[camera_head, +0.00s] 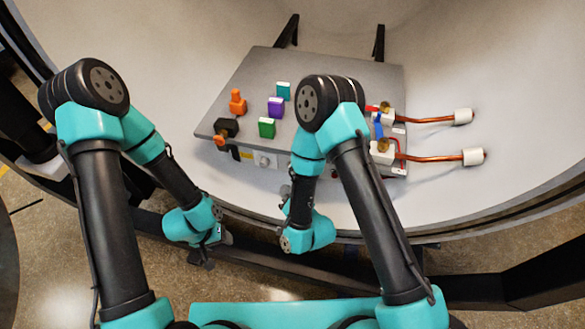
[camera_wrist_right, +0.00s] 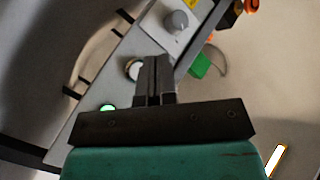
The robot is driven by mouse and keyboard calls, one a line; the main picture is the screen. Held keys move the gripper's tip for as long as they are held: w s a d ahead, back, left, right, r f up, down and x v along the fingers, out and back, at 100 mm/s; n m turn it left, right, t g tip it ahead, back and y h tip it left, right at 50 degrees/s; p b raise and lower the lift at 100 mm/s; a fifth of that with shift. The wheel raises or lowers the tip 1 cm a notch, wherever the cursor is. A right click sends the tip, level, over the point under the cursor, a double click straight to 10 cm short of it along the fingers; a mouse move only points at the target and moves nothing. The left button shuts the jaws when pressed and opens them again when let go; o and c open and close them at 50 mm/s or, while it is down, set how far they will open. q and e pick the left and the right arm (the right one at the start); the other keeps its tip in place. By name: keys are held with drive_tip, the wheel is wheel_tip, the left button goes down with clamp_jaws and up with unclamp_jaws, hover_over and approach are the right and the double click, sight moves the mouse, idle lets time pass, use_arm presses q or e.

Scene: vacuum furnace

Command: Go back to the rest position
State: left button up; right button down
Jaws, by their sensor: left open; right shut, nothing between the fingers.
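My left gripper (camera_head: 222,238) is low in the head view, in front of the vessel's rim, with its jaws small and partly hidden by the wrist. It holds nothing that I can see. My right gripper (camera_wrist_right: 155,65) shows in the right wrist view with its two fingers together and nothing between them. It points toward the front face of the grey box (camera_head: 245,85), near a round white button (camera_wrist_right: 134,69). I cannot tell whether the fingertips touch the face. In the head view the right arm hides part of the box's front.
On the box stand teal (camera_head: 283,90), purple (camera_head: 275,107) and green (camera_head: 267,127) blocks and an orange piece (camera_head: 237,102). Two copper rods (camera_head: 425,120) with white ends stick out at the right. A grey knob (camera_wrist_right: 177,22) and lit green button (camera_wrist_right: 108,107) are on the front face.

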idle(0.3)
drive_tip(key=s+d+f+g+h, duration=0.1)
drive_tip(key=d+f+g+h, duration=0.1)
drive_tip(key=d+f+g, duration=0.35)
drive_tip(key=s+d+f+g+h, duration=0.2)
drive_tip(key=d, duration=0.6)
drive_tip(key=s+d+g, duration=0.6)
drive_tip(key=s+d, duration=0.3)
drive_tip(key=s, duration=0.1)
drive_tip(key=shift+d+f, duration=0.15)
drive_tip(key=shift+f, duration=0.25)
idle(1.6)
